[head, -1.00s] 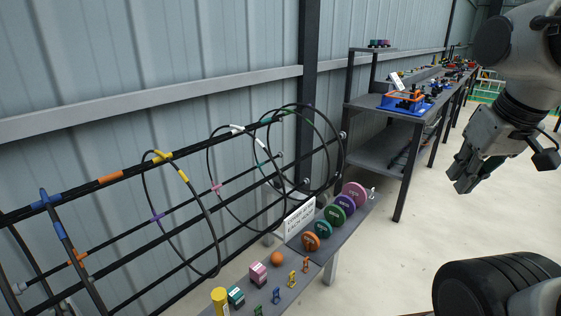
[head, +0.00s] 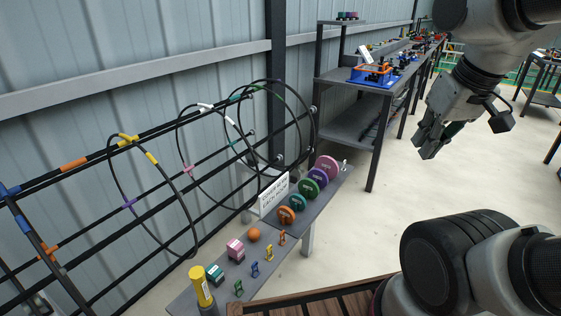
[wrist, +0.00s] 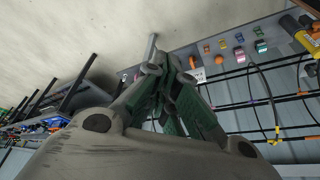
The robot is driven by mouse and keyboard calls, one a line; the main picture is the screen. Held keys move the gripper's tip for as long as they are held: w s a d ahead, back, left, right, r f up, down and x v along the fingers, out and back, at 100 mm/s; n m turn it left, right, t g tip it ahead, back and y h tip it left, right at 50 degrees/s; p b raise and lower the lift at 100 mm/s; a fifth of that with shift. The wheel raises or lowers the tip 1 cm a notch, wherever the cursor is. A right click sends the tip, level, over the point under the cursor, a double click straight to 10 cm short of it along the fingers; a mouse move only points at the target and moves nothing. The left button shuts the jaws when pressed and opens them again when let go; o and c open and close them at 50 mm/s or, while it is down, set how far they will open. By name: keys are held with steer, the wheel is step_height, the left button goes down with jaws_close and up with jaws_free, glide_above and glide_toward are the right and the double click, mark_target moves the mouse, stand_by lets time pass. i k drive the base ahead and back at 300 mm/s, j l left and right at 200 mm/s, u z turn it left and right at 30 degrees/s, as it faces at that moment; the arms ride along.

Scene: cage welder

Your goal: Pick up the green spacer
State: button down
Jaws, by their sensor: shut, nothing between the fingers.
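A green disc (head: 309,188) stands in a row of coloured discs on the grey shelf under the wire rack. A small green piece (head: 239,288) sits on the lower, nearer part of this shelf. I cannot tell from its look alone which of the two is called the spacer. My gripper (head: 431,147) is shut and empty, in the air to the right of the shelf and well apart from both. In the wrist view, my gripper's fingers (wrist: 165,65) come together with nothing visible between them.
The wire rack with hoops (head: 150,195) stands along the wall behind the shelf. Orange, teal, purple and pink discs flank the green one. A yellow cylinder (head: 202,287), blocks and an orange ball (head: 253,234) are nearer. A grey workbench (head: 365,85) stands behind. Floor between is clear.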

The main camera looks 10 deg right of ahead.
mark_target(306, 183)
steer(key=i+l+z, duration=0.5)
steer(key=i+l, duration=0.2)
steer(key=i, duration=0.15)
